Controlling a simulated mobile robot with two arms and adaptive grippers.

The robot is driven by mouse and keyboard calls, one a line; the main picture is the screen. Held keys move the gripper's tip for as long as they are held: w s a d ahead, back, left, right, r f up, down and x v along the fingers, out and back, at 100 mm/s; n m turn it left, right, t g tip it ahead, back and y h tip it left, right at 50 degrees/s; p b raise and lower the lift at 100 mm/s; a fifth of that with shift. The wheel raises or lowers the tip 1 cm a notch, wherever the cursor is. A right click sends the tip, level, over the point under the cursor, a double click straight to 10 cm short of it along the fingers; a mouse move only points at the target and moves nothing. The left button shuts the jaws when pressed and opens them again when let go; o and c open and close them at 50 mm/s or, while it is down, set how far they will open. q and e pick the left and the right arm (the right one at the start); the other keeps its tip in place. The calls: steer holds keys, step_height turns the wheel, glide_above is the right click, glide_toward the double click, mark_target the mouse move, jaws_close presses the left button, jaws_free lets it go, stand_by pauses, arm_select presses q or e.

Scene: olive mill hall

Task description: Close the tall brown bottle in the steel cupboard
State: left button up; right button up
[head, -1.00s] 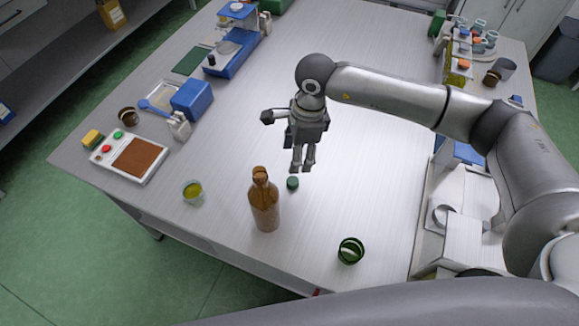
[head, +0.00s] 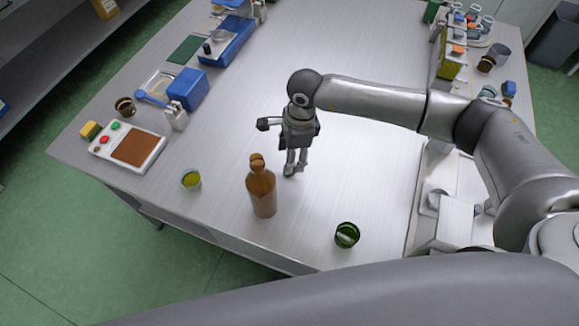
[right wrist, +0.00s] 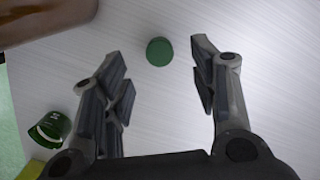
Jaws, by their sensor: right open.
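The tall brown bottle (head: 262,196) stands upright on the pale work table (head: 330,120) in the head view. Its side shows at the top left of the right wrist view (right wrist: 40,18). I cannot tell from its top whether it is open. A small round green cap (right wrist: 159,51) lies on the table. In the right wrist view it lies between the open fingers, near their tips, touching neither. My right gripper (head: 294,171) is open and empty, pointing down right behind the bottle, and hides most of the cap in the head view. My left gripper is out of view. No steel cupboard is identifiable around the bottle.
A green glass (head: 347,235) stands right of the bottle, a small cup with yellow liquid (head: 191,180) left of it. A scale (head: 128,147) and a blue box (head: 188,89) line the left edge. The table's middle is clear.

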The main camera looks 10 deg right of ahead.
steer(key=shift+f+p, duration=0.4)
steer(key=shift+p, duration=0.05)
step_height(320, 180, down, 4)
steer(key=shift+a+r+p, duration=0.15)
steer(key=shift+r+p, duration=0.1)
steer(key=shift+p, duration=0.35)
steer(key=shift+f, duration=0.45)
steer(key=c, duration=0.8)
